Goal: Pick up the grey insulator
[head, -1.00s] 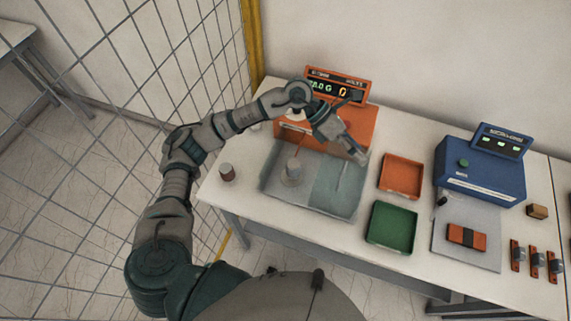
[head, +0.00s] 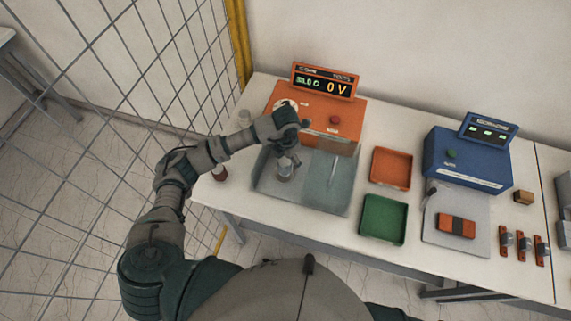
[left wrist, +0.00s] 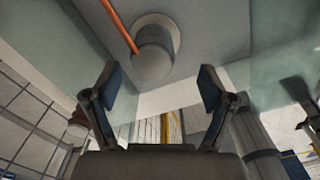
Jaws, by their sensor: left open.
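The grey insulator (head: 284,173) stands in the left part of the grey tray (head: 318,206) in the head view, partly hidden by my left gripper. In the left wrist view it is a grey cylinder (left wrist: 153,62) on a paler round base, just beyond the fingertips. My left gripper (left wrist: 160,88) is open, with one finger to each side of the line to the insulator and nothing between them. In the head view my left gripper (head: 287,157) points down over the insulator. Whether it touches cannot be told. My right gripper is not in view.
An orange tester (head: 318,115) stands behind the tray. A brown-red insulator (head: 220,173) stands left of it. A wire fence (head: 130,80) borders the left.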

